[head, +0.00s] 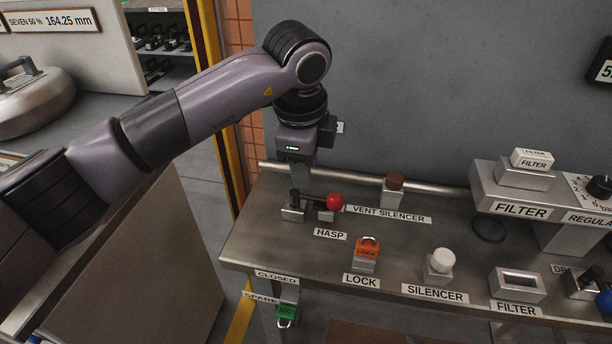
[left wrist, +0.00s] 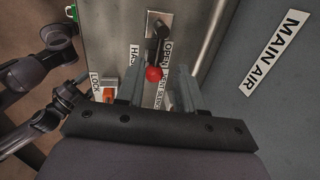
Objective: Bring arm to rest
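My left gripper (head: 302,184) hangs fingers down over the back left of the steel bench, just above the hasp (head: 293,208) with its dark lever and red ball knob (head: 335,201). In the left wrist view my left gripper (left wrist: 160,74) has its two fingers spread apart. The red knob (left wrist: 153,74) shows between them, seemingly beyond the tips, and nothing is held. The lever runs from the knob to its plate, next to an OPEN label (left wrist: 168,56).
The bench (head: 400,262) also carries an orange lock (head: 368,248), a white-capped silencer (head: 442,260), a brown-topped vent silencer (head: 394,185) and filter blocks (head: 517,284). A pipe (head: 440,186) and grey wall stand behind. A green lock (head: 287,312) hangs at the front left.

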